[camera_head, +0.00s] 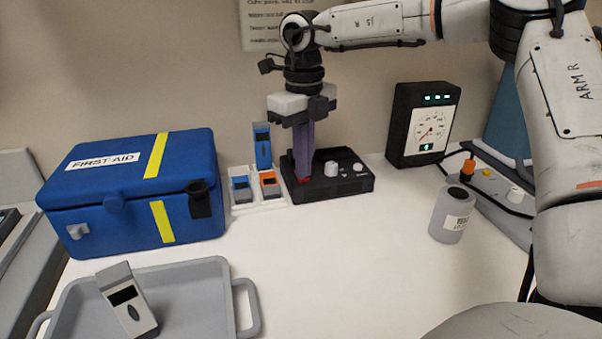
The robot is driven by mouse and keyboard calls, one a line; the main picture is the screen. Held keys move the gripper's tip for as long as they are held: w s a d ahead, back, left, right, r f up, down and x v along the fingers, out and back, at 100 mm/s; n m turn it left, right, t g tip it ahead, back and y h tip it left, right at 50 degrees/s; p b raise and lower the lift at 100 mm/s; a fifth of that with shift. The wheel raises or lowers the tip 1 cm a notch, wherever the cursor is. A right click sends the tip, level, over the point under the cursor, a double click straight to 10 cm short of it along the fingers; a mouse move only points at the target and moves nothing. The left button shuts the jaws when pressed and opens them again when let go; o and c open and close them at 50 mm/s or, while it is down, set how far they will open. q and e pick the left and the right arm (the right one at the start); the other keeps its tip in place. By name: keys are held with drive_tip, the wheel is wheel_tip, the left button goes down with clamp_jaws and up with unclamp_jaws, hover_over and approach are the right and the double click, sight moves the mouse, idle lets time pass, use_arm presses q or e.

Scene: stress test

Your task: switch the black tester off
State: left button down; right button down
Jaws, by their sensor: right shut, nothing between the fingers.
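The black tester (340,185) is a low black box with pale knobs on top, at the back middle of the white table. My right gripper (303,176) points down over its left end, its purple fingers shut and empty. The fingertips are at or just above a small red part on the tester's left side; I cannot tell whether they touch it. The fingers hide part of that end, so the switch position is not clear. My left gripper is not in view.
A black gauge box (405,145) with green displays stands at the back right. A grey labelled cylinder (452,215) is in front of it. A blue first aid box (90,190) and a small white holder (257,203) stand left. A grey tray (195,300) lies front left. The table's middle is clear.

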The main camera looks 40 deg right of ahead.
wheel_tip(320, 180, up, 7)
drive_tip(key=p, duration=0.5)
drive_tip(key=shift+f, duration=0.15)
idle(0.4)
idle(0.4)
